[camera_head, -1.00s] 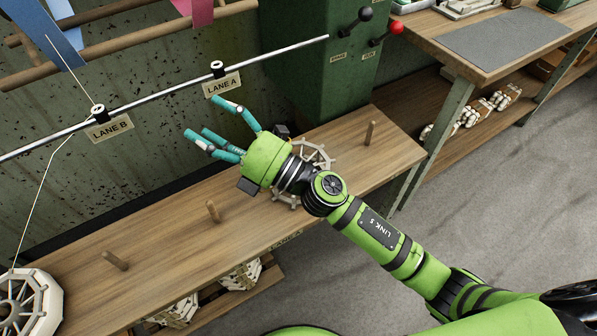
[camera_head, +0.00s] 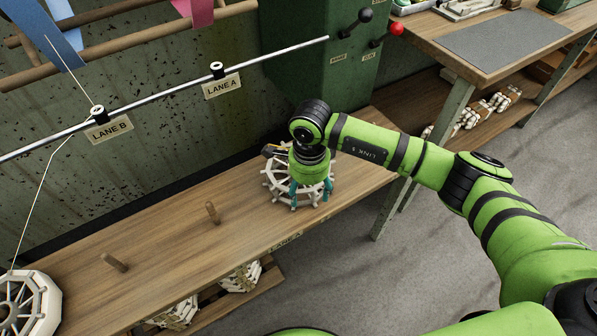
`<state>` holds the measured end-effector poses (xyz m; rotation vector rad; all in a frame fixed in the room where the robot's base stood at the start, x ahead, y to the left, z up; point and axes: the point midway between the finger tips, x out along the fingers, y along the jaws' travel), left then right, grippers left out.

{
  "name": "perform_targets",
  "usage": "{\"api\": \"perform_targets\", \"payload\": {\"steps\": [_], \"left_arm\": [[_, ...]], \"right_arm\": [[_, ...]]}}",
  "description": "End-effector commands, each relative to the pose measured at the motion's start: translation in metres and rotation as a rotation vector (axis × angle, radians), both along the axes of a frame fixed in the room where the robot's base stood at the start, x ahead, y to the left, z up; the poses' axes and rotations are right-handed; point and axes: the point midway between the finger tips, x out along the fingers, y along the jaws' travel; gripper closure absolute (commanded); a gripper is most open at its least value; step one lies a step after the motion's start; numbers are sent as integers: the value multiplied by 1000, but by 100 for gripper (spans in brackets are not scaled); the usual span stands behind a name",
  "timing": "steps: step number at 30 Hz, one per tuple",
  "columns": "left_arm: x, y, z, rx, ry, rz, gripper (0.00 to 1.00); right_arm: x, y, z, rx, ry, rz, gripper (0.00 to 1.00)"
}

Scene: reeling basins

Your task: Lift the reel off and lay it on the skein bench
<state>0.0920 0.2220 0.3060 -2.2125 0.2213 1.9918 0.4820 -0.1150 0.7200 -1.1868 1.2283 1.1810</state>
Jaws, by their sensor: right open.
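A pale spoked reel (camera_head: 276,187) lies on the wooden bench (camera_head: 160,235), below the LANE A label. My right gripper (camera_head: 309,190) points down over this reel, with its teal fingers among or beside the reel's spokes and rim. It is open; the hand hides the reel's middle, and I cannot tell whether the fingers touch it. A second pale reel (camera_head: 40,300) stands at the lower left, with a thread running up to the LANE B guide. I cannot tell for sure which surface is the skein bench; a wooden table with a grey mat (camera_head: 505,40) stands at the upper right. My left gripper is not in view.
Two wooden pegs (camera_head: 213,213) stand up from the bench left of the gripper. A metal rod (camera_head: 160,98) with guides crosses above it. A green cabinet (camera_head: 330,75) with black and red knobbed levers stands behind. More pale reels lie on lower shelves.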

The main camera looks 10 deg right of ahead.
Motion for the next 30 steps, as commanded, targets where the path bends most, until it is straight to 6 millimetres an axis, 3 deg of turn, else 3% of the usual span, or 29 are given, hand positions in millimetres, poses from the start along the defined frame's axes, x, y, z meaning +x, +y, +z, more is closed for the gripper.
{"api": "perform_targets", "payload": {"steps": [7, 16, 17, 21, 22, 30], "left_arm": [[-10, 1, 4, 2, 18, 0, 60], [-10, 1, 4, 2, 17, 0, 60], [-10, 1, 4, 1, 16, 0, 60], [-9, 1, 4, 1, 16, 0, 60], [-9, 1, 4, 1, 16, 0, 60], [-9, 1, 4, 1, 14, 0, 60]], "right_arm": [[2, 1, -36, 2, 3, -2, 31], [3, 1, -43, 4, 0, 0, 31], [3, 1, -43, 4, 0, 0, 35], [3, 1, -43, 4, 0, 0, 91], [3, 1, -43, 4, 0, 0, 100], [3, 1, -42, 5, -1, -1, 100]]}}
